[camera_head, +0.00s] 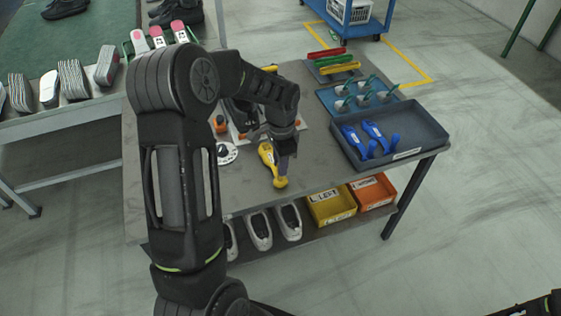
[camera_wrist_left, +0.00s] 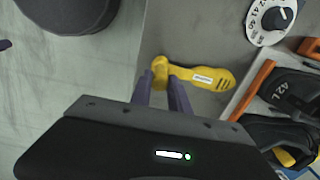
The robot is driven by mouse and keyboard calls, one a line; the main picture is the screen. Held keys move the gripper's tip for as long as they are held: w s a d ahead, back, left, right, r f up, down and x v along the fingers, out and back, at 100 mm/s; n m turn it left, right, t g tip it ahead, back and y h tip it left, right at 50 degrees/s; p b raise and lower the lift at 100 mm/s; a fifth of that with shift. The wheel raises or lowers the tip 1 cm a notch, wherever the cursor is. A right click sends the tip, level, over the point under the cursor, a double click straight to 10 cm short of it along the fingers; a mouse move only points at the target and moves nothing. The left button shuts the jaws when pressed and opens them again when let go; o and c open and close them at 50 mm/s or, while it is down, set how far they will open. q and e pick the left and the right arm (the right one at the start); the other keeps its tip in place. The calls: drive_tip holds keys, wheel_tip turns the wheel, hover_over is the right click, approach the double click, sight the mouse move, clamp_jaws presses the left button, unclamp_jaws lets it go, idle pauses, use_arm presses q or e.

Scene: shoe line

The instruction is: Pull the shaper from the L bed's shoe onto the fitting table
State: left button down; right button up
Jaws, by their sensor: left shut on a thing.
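A yellow shaper (camera_head: 267,153) shows over the front part of the grey fitting table (camera_head: 317,172), clear of the shoes. My left gripper (camera_head: 283,172) is shut on its knob end. In the left wrist view the shaper (camera_wrist_left: 208,77) lies crosswise, with its knob between the fingertips (camera_wrist_left: 164,82). I cannot tell whether it touches the table or is just above it. Dark shoes (camera_wrist_left: 297,92) sit in the bed with orange clamps at the right of that view; one is marked L. My arm hides much of the bed in the head view.
A white dial (camera_head: 227,153) is left of the shaper. A dark tray (camera_head: 427,128) with blue tools and a blue rack (camera_head: 325,98) stand to the right. Yellow (camera_head: 331,207) and orange (camera_head: 373,193) bins and pale shoes are on the lower shelf.

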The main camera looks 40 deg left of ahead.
use_arm(q)
drive_tip(key=c, duration=1.2)
unclamp_jaws()
drive_tip(key=shift+o, duration=0.2)
drive_tip(key=shift+r+p, duration=3.15)
drive_tip(key=shift+r, duration=1.35)
drive_tip(key=shift+w, duration=0.1)
